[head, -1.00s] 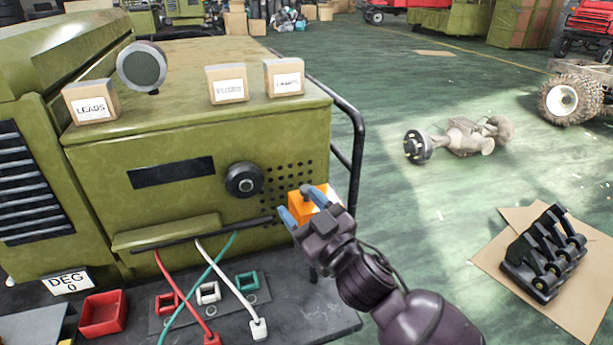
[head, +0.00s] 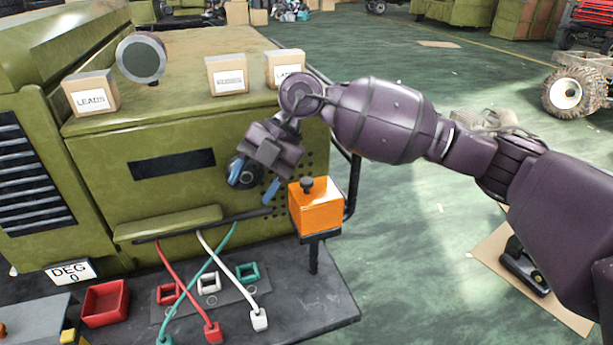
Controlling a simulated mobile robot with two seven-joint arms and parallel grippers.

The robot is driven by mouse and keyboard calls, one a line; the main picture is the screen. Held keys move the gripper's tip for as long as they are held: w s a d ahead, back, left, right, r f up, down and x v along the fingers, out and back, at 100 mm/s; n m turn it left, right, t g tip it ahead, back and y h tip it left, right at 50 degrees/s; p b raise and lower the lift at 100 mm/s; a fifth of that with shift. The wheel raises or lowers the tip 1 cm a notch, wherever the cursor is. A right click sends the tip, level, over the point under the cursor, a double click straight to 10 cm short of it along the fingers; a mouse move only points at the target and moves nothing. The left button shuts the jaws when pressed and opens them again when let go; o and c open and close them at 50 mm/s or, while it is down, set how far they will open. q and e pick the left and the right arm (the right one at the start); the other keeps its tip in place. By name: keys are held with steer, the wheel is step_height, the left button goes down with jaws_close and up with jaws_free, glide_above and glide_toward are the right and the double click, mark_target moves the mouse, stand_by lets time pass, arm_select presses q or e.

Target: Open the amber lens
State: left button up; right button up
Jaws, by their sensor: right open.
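The amber lens looks like an orange box (head: 322,214) with a small black knob on top. It sits on a dark post at the right front corner of the green cabinet, and it looks closed. My right gripper (head: 253,184) is open, with blue fingertips pointing down, left of and slightly above the amber box and apart from it. My left gripper is not in view.
The green cabinet (head: 185,120) carries small boxes labelled LEADS (head: 90,93) and others, plus a round gauge (head: 141,60). Red, teal and white leads hang over a dark shelf with a red tray (head: 105,303). A black rail (head: 354,185) stands behind the amber box.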

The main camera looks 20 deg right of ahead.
mark_target(307, 180)
steer(key=w+d+r+m+t+h, duration=0.1)
steer(key=w+d+r+m+h, duration=0.1)
steer(key=w+d+r+h, duration=0.3)
steer(key=d+m+t+h, duration=0.1)
steer(key=d+h, duration=0.1)
steer(key=d, duration=0.4)
step_height(307, 180, down, 10)
steer(key=shift+w+f+p, duration=0.1)
steer(key=shift+w+p, duration=0.05)
steer(key=shift+p, duration=0.3)
steer(key=shift+c, duration=0.3)
jaws_close()
